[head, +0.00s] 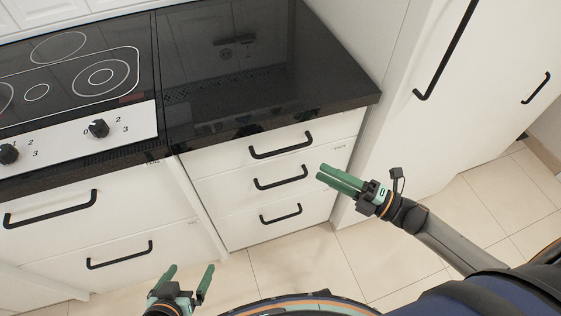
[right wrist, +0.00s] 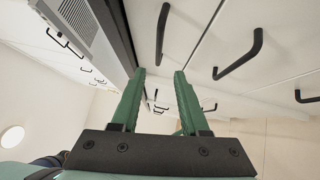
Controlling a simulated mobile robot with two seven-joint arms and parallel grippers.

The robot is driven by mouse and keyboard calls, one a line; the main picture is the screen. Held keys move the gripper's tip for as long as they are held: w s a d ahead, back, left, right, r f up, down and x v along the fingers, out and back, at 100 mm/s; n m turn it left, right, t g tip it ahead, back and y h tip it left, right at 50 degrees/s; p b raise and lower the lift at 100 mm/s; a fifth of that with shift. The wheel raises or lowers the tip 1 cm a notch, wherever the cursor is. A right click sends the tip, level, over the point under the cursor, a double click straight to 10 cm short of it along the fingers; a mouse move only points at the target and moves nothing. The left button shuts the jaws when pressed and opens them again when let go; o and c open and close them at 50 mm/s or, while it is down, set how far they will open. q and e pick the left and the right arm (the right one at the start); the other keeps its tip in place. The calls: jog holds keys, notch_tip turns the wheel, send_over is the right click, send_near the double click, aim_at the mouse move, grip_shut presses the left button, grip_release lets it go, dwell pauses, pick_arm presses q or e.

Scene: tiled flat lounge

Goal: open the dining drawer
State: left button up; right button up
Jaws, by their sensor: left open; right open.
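A stack of three white drawers with black bar handles stands under the dark counter: the top drawer (head: 335,130), the middle drawer (head: 222,185) and the bottom drawer (head: 235,232). All look shut. Their labels are too small to read, so I cannot tell which is the dining drawer. My right gripper (head: 320,173) is open and empty, to the right of the middle handle (head: 281,178) and apart from it. In the right wrist view its fingers (right wrist: 160,72) point toward a black handle (right wrist: 162,36), with nothing between them. My left gripper (head: 190,268) is open and empty, low in front of the cabinets.
A cooktop (head: 75,85) with knobs sits left of the dark counter (head: 240,65). Below it are wider drawers with black handles (head: 50,209). A tall white cabinet (head: 405,130) with a long handle stands at right. Tiled floor (head: 290,268) is open in front of the drawers.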

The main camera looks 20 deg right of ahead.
aim_at(280, 150)
jog(key=shift+n+y, duration=0.3)
jog(key=shift+n, duration=0.1)
jog(key=x, duration=1.2)
jog(key=shift+w+a, duration=0.15)
jog(key=shift+a, duration=0.05)
grip_shut()
dwell(0.6)
